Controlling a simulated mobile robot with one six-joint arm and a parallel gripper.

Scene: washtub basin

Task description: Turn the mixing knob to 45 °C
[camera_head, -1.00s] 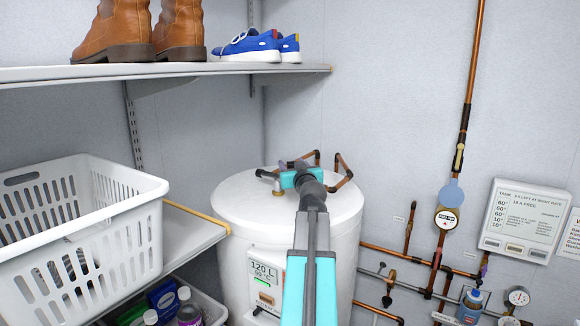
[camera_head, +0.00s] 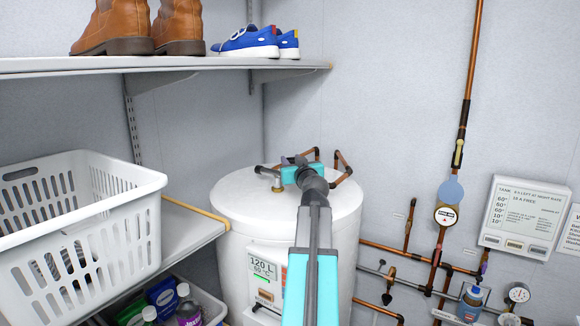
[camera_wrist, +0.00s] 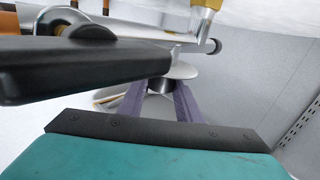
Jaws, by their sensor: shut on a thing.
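The white water tank (camera_head: 238,212) stands below the shelf, with copper pipes on its top. My gripper (camera_wrist: 160,92) shows two purple fingers in the wrist view, shut on a round silver knob (camera_wrist: 160,84). In the head view my turquoise wrist is over the tank top and hides the fingers and the knob. A brass fitting (camera_head: 277,186) shows just left of my wrist. The knob's scale and its setting cannot be read.
A long black part (camera_wrist: 80,66) lies close in the wrist view, near a silver pipe (camera_wrist: 140,40). A white basket (camera_head: 90,245) and shelf stand at left; boots and blue shoes are above. Copper pipes and gauges line the right wall (camera_head: 410,120).

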